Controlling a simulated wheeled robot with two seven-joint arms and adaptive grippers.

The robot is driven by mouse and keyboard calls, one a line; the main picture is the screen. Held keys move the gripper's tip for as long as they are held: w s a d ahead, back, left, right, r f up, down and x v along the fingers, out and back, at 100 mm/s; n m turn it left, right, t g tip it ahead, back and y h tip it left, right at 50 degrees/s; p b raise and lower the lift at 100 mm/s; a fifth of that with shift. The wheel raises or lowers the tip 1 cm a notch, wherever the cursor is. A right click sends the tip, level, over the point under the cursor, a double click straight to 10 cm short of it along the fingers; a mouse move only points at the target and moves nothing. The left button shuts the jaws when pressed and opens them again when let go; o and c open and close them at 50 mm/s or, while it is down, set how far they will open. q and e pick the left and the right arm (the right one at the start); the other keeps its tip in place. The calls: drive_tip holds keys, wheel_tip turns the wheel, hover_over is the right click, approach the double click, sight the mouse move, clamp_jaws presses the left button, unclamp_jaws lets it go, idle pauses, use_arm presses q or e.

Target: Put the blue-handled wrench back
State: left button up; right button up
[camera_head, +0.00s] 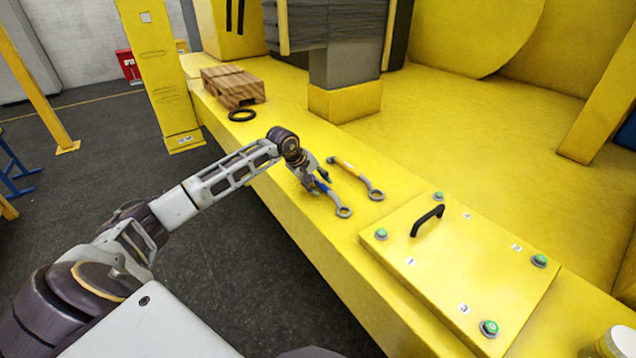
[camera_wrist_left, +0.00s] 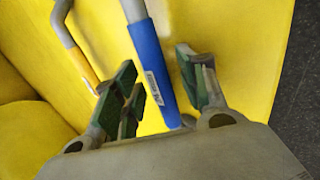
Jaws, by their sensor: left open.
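The blue-handled wrench (camera_head: 336,203) lies on the yellow surface in the head view, its ring end toward the lower right. Its blue handle (camera_wrist_left: 153,66) shows in the left wrist view, lying between the two fingers. My left gripper (camera_head: 321,180) is open above the handle; in the wrist view its green-padded fingers (camera_wrist_left: 160,95) stand one on each side of it, with gaps. I cannot tell the exact height between fingers and handle. My right gripper is in neither view.
An orange-handled wrench (camera_head: 361,182) lies beside the blue one, and shows in the wrist view (camera_wrist_left: 82,65). A yellow cover plate (camera_head: 450,262) with a black handle (camera_head: 427,219) lies to the right. A black ring (camera_head: 242,115) and wooden block (camera_head: 234,90) lie farther back.

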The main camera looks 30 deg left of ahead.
use_arm(q)
drive_tip(key=v, duration=1.2)
idle(0.4)
idle(0.6)
